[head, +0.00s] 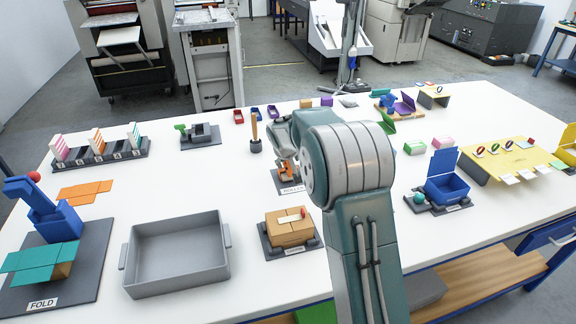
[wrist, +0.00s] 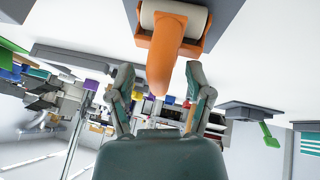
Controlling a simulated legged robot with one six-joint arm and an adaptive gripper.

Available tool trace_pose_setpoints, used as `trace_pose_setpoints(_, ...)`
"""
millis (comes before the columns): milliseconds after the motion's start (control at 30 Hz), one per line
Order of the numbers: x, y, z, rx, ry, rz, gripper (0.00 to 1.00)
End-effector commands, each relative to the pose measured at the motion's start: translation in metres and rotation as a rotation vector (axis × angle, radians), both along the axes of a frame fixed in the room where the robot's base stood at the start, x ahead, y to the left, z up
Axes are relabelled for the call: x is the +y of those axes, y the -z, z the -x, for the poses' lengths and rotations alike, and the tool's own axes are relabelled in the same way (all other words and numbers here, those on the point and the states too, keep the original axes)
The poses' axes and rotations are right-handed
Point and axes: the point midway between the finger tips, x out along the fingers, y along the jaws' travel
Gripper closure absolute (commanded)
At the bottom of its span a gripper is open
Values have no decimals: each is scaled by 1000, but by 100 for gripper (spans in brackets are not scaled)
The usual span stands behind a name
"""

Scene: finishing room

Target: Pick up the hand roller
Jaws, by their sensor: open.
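The hand roller (wrist: 178,45) is at the top of the wrist view, with an orange handle and frame and a pale cylinder. Its handle points towards my gripper (wrist: 160,78), and the handle's end shows between the two spread fingertips. I cannot tell the depth between them; the fingers are not closed on it. In the head view the roller (head: 287,172) shows as a small orange patch over a dark stand labelled ROLLER (head: 291,188). My arm and gripper hide most of it there.
A wooden-handled tool (head: 255,132) stands just left of my gripper. A brown box on a dark base (head: 290,228) and a grey tray (head: 176,252) are nearer. A blue open box (head: 446,184) is right of my arm.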

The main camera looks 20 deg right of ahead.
Motion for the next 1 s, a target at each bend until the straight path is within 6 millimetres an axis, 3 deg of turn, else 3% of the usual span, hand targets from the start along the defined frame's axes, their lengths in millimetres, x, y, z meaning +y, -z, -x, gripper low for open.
trace_pose_setpoints(200, 0, 1, -1, 0, 0, 0, 34)
trace_pose_setpoints(233, 0, 1, -1, 0, 0, 0, 43)
trace_pose_setpoints(367, 0, 1, 0, 0, 0, 0, 100)
trace_pose_setpoints(767, 0, 0, 0, 0, -1, 0, 100)
trace_pose_setpoints(1000, 0, -20, -1, -4, -1, 1, 100)
